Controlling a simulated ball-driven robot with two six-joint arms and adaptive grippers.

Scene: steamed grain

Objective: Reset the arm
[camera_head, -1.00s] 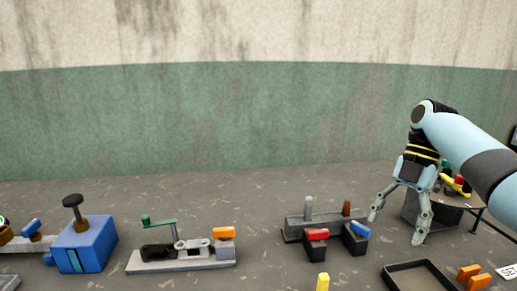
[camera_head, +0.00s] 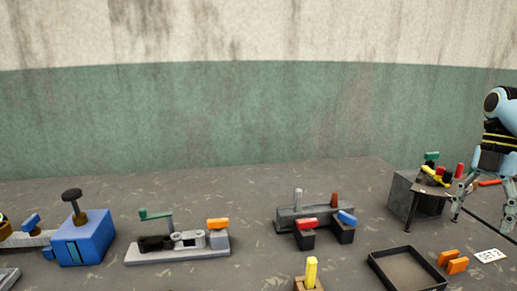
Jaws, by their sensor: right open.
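My right gripper (camera_head: 482,216) is at the right edge of the head view, pointing down. Its fingers are spread apart with nothing between them. Part of the gripper and most of my right arm are cut off by the frame edge. The gripper is just right of a dark grey box (camera_head: 402,196) with red, green and yellow parts on top. My left gripper is not in view.
On the table (camera_head: 250,185) stand a blue box with a black knob (camera_head: 90,235), a grey fixture with a green crank (camera_head: 180,256), a dark fixture with red and blue handles (camera_head: 323,233), a black tray (camera_head: 376,257), orange blocks (camera_head: 457,265) and a yellow peg (camera_head: 311,270).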

